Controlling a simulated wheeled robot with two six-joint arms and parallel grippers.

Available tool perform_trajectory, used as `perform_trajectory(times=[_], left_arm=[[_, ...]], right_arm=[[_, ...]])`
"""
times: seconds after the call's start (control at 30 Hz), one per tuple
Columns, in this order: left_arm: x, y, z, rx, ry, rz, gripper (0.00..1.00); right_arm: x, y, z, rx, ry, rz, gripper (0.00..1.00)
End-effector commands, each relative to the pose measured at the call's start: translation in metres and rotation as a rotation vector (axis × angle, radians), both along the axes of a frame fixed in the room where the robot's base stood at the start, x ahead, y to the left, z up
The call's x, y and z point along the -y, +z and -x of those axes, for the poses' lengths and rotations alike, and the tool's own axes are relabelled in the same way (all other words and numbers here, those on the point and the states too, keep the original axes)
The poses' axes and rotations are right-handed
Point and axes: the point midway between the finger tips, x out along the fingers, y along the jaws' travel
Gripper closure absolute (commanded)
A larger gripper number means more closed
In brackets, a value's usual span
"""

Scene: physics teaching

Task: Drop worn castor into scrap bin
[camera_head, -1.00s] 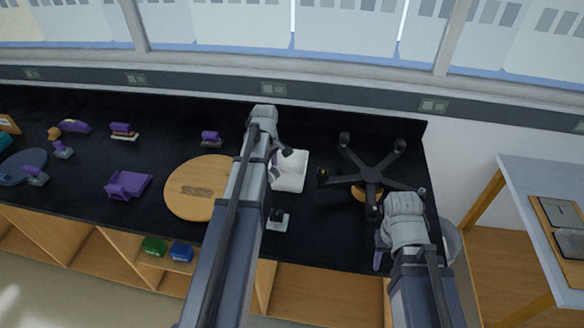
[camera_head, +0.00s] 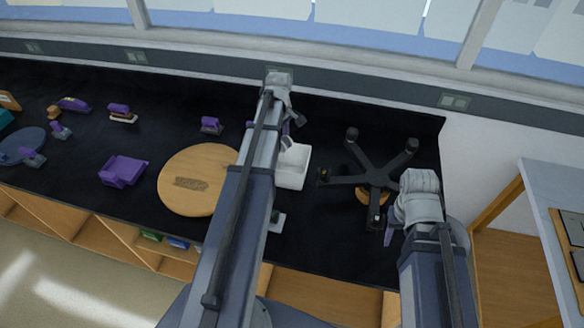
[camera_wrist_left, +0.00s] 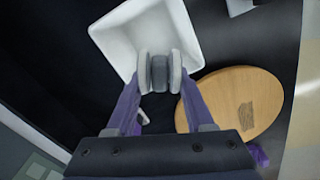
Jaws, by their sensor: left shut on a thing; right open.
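A white open-topped bin (camera_head: 292,172) stands on the black bench, right of the round wooden board; it also shows in the left wrist view (camera_wrist_left: 186,30). My left gripper (camera_wrist_left: 159,74) is shut on a dark grey castor wheel (camera_wrist_left: 159,70), pinched between its pale round pads. In the wrist view the castor overlaps the bin's near corner; its height above the bin is hard to judge. My right gripper (camera_head: 389,232) is open and empty beside the black five-legged chair base (camera_head: 376,178).
A round wooden board (camera_head: 195,180) lies left of the bin. A small grey stand (camera_head: 278,224) is partly behind my left arm. Purple items, including a tray (camera_head: 122,171), sit at left. A grey round container (camera_head: 461,238) is partly hidden at the bench's right end.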

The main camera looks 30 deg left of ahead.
Motion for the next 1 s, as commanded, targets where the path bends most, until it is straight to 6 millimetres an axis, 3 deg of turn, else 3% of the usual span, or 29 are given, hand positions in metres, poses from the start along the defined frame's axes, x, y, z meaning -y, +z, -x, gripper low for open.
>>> perform_trajectory(times=[0.6,0.93,0.97,1.0], left_arm=[[0.000,-0.058,0.000,0.000,0.000,0.000,1.00],[0.000,-0.059,0.000,0.000,0.000,0.000,1.00],[0.000,-0.059,0.000,0.000,0.000,0.000,0.45],[0.000,-0.059,0.000,0.000,0.000,0.000,0.41]], right_arm=[[0.000,-0.058,0.000,0.000,0.010,0.002,0.50],[0.000,-0.059,0.000,0.000,0.010,0.002,0.50],[0.000,-0.059,0.000,0.000,0.010,0.002,0.50],[0.000,-0.059,0.000,0.000,0.010,0.002,0.50]])
